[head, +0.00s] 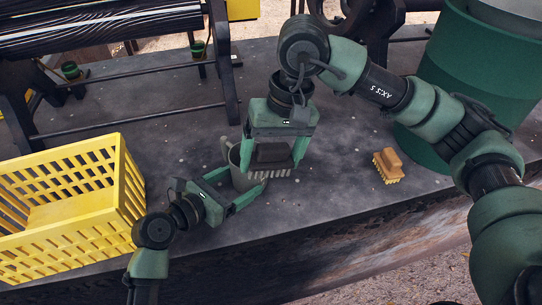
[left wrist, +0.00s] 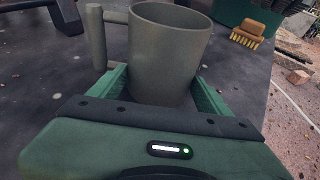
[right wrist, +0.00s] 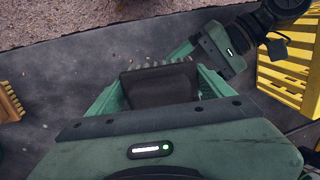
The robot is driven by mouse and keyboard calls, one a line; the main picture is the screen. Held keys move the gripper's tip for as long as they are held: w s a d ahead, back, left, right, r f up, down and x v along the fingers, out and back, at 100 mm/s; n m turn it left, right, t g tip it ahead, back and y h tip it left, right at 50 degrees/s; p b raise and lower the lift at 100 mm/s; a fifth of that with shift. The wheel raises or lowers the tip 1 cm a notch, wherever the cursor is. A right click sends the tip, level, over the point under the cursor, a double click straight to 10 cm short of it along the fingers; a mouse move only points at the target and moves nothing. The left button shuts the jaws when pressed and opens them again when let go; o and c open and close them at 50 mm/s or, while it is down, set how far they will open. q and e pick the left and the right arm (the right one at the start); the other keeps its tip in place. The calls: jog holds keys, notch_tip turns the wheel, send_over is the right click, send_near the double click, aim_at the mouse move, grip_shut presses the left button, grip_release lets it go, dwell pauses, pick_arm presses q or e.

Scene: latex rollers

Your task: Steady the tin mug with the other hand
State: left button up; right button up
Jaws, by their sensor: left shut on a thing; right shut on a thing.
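The grey tin mug (head: 236,157) stands upright on the dark tabletop, partly hidden by my right gripper in the head view. My left gripper (head: 240,184) is shut on it with a finger on each side. In the left wrist view the mug (left wrist: 168,55) looks empty, with its handle to the left. My right gripper (head: 271,160) is shut on a dark block with pale bristles (head: 270,174), a brush by its look. The brush also shows between the fingers in the right wrist view (right wrist: 160,88). It overlaps the mug in the head view; I cannot tell whether they touch.
A yellow slatted crate (head: 128,180) stands at the left. A brown brush with yellow bristles (head: 388,166) lies right of the mug, before a large green bin (head: 455,85). Black-framed rollers (head: 100,28) stand at the back left. The table's front edge is close.

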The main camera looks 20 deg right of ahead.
jog(key=s+a+f+m+g+y, duration=0.1)
jog(key=s+a+m+g+y, duration=0.1)
jog(key=s+a+m+y, duration=0.35)
jog(key=s+a+f+m+g+y, duration=0.1)
jog(key=s+a+f+m+y, duration=0.15)
jog(key=a, duration=0.55)
jog(key=w+d+f+m+t, duration=0.1)
jog(key=d+f+m+t, duration=0.1)
jog(key=d+m+t, duration=0.3)
jog(key=w+d+f+m+t, duration=0.1)
jog(key=d+f+m+t, duration=0.1)
jog(key=d+m+t, duration=0.3)
jog(key=d+f+m+t, duration=0.3)
jog(key=d+m+t, duration=0.2)
jog(key=m+t, duration=0.1)
jog(key=shift+w+d+f+t, duration=0.1)
jog(key=shift+w+d+t, duration=0.3)
jog(key=shift+t, duration=0.5)
jog(key=shift+s+d+f, duration=0.1)
jog(key=shift+d+f, duration=0.15)
jog(key=shift+d, duration=0.15)
jog(key=shift+h, duration=0.3)
jog(key=shift+x, duration=2.45)
